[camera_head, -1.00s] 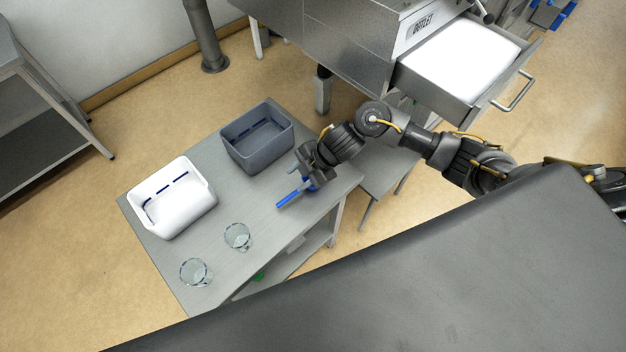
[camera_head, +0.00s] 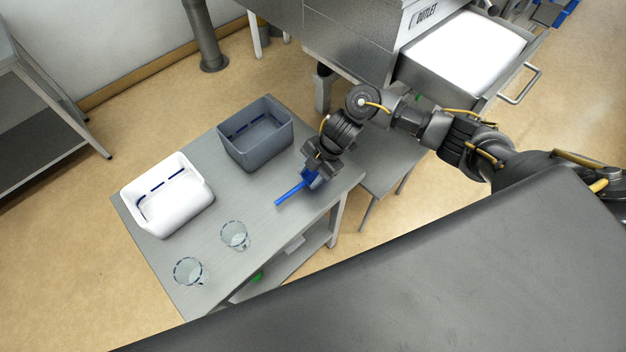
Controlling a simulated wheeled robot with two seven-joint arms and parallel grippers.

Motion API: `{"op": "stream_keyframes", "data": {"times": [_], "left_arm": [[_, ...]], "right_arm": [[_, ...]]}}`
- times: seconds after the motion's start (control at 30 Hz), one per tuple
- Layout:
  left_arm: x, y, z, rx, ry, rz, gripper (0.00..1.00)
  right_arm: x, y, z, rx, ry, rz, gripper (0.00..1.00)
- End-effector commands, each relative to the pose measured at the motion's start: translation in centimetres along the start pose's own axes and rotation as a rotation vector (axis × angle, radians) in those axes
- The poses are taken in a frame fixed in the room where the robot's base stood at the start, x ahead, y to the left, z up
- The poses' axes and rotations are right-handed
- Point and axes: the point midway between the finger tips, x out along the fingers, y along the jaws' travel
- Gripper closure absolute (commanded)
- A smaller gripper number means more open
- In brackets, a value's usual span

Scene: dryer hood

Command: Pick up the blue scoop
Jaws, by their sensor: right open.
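The blue scoop (camera_head: 291,193) lies on the grey metal table (camera_head: 262,212) near its right edge. Its handle points to the lower left, and its head is partly hidden under my right gripper. My right gripper (camera_head: 312,171) is open, right over the head end of the scoop. I cannot tell whether its fingers touch the scoop. My left gripper is not in view.
A grey bin (camera_head: 256,148) stands close to the left of my right gripper. A white bin (camera_head: 168,208) and two clear glass beakers (camera_head: 234,235) (camera_head: 189,272) stand further left. An open drawer (camera_head: 462,52) with white contents juts out behind my arm.

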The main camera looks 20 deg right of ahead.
Motion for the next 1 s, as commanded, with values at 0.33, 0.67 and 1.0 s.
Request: {"op": "stream_keyframes", "data": {"times": [0.33, 0.67, 1.0], "left_arm": [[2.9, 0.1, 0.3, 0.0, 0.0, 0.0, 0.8], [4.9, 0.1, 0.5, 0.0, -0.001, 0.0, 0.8], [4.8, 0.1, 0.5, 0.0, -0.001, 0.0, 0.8]], "right_arm": [[2.9, 0.1, -0.1, 0.0, 0.001, 0.001, 0.59], [5.1, 0.3, -0.3, 0.0, 0.0, 0.003, 0.59], [5.0, 0.3, -0.3, 0.0, 0.0, 0.002, 0.87]]}}
